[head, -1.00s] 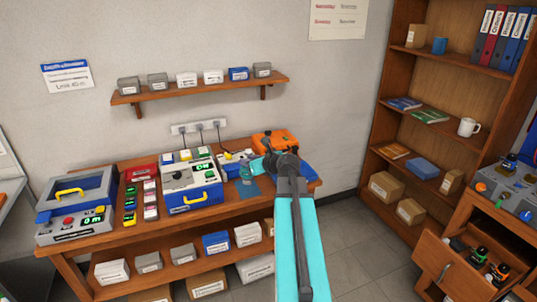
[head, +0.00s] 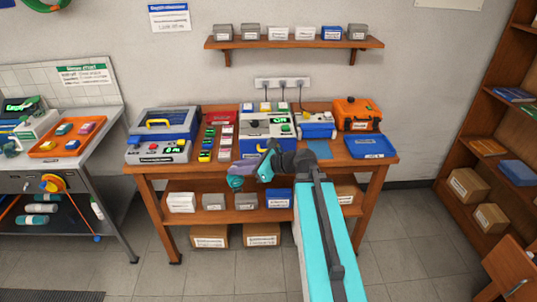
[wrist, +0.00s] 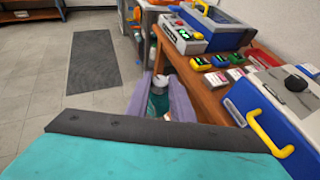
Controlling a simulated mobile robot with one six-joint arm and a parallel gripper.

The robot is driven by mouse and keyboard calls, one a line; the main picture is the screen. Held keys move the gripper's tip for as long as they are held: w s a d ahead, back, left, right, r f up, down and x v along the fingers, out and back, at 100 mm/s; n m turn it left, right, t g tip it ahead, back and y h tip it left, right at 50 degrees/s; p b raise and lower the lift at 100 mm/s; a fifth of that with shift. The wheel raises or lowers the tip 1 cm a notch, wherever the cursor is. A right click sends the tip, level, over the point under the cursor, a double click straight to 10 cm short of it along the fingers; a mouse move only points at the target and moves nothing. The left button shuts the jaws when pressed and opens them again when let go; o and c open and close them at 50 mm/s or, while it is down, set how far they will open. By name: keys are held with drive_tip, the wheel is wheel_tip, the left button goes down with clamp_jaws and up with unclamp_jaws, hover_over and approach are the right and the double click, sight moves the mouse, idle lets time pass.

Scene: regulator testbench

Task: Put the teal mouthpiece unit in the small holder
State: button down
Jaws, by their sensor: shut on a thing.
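My gripper (head: 247,172) has purple-grey fingers and is shut on the teal mouthpiece unit (head: 235,182). It holds the unit in the air in front of the wooden bench's front edge, below the bench top. In the wrist view the teal unit (wrist: 158,104), with a whitish top, sits between the two fingers (wrist: 164,98), beside the bench edge. The unit's lower part is hidden by my arm in that view. I cannot pick out the small holder with certainty in either view.
The wooden bench (head: 150,178) carries testers, an orange case (head: 357,113) and a blue tray (head: 371,146). A grey bench (head: 105,165) at left holds an orange tray (head: 47,150) and other items. Open floor lies between the benches.

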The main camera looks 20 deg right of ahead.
drive_tip(key=s+a+f+n+g+y, duration=0.1)
drive_tip(key=s+a+n, duration=0.1)
drive_tip(key=a, duration=0.5)
drive_tip(key=shift+s+g+y+b, duration=0.2)
drive_tip(key=shift+g+y+b, duration=0.1)
drive_tip(key=shift+g+y, duration=0.1)
drive_tip(key=shift+f, duration=0.1)
